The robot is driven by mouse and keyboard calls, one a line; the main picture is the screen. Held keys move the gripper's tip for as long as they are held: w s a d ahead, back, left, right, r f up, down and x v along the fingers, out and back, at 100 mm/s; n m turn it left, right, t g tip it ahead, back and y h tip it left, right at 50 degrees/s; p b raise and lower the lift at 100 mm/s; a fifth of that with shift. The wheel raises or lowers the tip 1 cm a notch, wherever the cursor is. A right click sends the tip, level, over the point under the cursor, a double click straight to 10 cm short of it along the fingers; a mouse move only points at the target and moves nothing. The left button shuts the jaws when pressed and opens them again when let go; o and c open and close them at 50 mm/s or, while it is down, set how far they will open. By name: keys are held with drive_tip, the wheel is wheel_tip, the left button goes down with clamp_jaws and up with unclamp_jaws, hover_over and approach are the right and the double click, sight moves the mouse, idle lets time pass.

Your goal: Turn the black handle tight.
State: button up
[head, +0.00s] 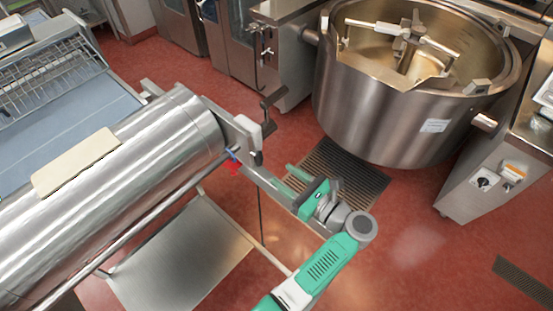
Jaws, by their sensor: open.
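A dark, black-looking handle (272,98) shows near the middle of the head view, at the right end of the steel machine's frame. Its lower part runs down beside a white block (247,130). My gripper (290,181), with green fingers, is below and to the right of the handle, apart from it. The gripper is open, and I see nothing between its fingers. How far the handle is turned cannot be told from this view.
A large steel mixing kettle (395,105) stands at the upper right, above a floor grate (345,172). A steel roller (130,185) with a beige board (77,160) on it fills the left.

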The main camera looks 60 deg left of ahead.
sight(262, 160)
drive_tip(key=b+x, duration=0.2)
drive_tip(key=x, duration=0.4)
drive_tip(key=shift+s+a+f, duration=0.1)
drive_tip(key=shift+a, duration=0.3)
drive_tip(key=shift+s+a, duration=0.1)
drive_tip(key=shift+a, duration=0.15)
drive_tip(key=shift+a+p, duration=0.1)
drive_tip(key=shift+p, duration=0.2)
